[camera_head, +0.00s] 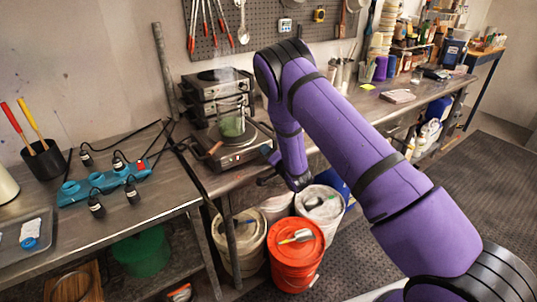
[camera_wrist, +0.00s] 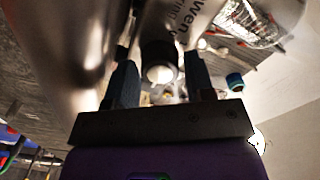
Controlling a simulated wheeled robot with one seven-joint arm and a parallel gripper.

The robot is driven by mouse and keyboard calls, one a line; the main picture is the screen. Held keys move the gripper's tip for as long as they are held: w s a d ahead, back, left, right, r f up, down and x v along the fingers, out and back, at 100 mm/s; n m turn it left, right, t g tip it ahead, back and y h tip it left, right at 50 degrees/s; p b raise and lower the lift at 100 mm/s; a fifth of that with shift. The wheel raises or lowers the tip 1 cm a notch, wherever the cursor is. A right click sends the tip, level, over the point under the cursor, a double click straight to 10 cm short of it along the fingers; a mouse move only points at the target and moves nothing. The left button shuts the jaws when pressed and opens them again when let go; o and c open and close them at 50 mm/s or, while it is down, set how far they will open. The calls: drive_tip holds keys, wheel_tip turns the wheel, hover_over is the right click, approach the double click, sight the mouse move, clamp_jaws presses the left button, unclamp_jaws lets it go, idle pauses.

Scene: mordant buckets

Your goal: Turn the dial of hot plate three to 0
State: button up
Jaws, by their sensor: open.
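A metal hot plate (camera_head: 232,151) stands at the front of the bench, with a glass beaker of green liquid (camera_head: 231,124) on it. More hot plates (camera_head: 204,92) are stacked behind it. No number showing which is hot plate three is readable. My gripper (camera_head: 268,153) is at the right side of the front hot plate, partly hidden by my arm. In the wrist view, a black dial with a bright end (camera_wrist: 160,62) stands between the open fingers (camera_wrist: 161,88), against a shiny metal face with partial lettering. Contact and the dial's setting cannot be told.
A blue power strip (camera_head: 105,185) with several plugs lies on the left bench, beside a black cup of tools (camera_head: 43,160). Lidded buckets, including an orange one (camera_head: 297,252), stand on the floor below my gripper. Tools hang on the pegboard (camera_head: 265,30).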

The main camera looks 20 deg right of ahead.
drive_tip(key=c, duration=0.6)
drive_tip(key=shift+c, duration=0.2)
